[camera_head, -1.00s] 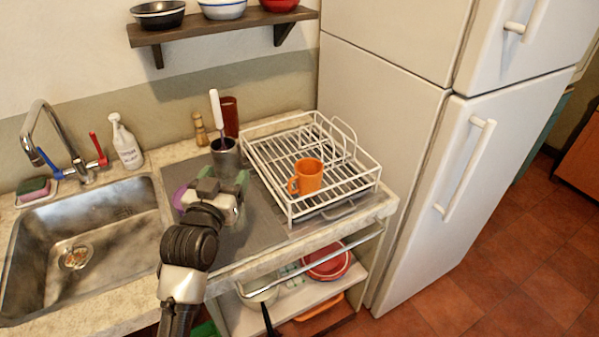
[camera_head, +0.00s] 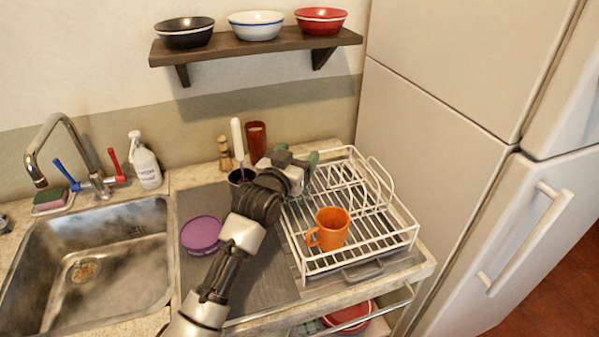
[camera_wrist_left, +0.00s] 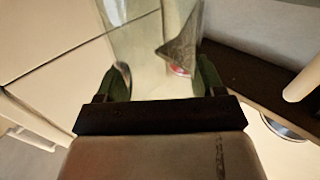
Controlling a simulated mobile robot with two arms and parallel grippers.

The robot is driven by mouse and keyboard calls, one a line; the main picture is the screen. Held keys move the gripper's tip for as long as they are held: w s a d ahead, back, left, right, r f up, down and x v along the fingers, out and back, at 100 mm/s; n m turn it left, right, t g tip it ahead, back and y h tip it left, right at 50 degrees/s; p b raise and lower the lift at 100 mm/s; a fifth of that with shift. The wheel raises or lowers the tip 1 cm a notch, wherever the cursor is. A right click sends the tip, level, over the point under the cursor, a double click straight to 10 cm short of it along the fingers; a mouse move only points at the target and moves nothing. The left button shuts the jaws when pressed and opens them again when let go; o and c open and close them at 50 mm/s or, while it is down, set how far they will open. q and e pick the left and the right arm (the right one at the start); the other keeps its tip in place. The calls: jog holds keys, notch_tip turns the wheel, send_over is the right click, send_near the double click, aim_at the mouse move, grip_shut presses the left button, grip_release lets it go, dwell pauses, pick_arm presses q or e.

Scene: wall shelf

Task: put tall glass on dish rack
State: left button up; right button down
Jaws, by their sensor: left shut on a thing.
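My left gripper (camera_head: 300,165) is over the back left part of the white wire dish rack (camera_head: 408,238). In the left wrist view it (camera_wrist_left: 163,78) is shut on a clear, see-through tall glass (camera_wrist_left: 140,45), which stretches away between the two green fingers. I cannot make out the glass clearly in the head view, and whether it touches the rack cannot be told. An orange mug (camera_head: 332,230) stands in the front of the rack. My right gripper is not in view.
The sink (camera_head: 95,260) is left; the fridge (camera_head: 430,120) is right.

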pick_arm(q)
notch_tip(320, 180, down, 4)
jog(key=shift+w+d+r, duration=0.1)
jog(key=shift+w+r, duration=0.05)
jog(key=shift+r, duration=0.1)
jog(key=shift+f, duration=0.3)
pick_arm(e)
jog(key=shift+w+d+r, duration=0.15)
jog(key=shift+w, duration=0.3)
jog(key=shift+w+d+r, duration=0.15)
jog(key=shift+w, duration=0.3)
pick_arm(q)
jog(key=shift+f, duration=0.1)
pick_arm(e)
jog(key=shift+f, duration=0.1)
pick_arm(q)
jog(key=o, duration=1.5)
jog(key=shift+o, duration=0.2)
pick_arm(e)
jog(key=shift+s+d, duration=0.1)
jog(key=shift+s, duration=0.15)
pick_arm(q)
jog(key=b+v, duration=0.1)
jog(key=v, duration=1.1)
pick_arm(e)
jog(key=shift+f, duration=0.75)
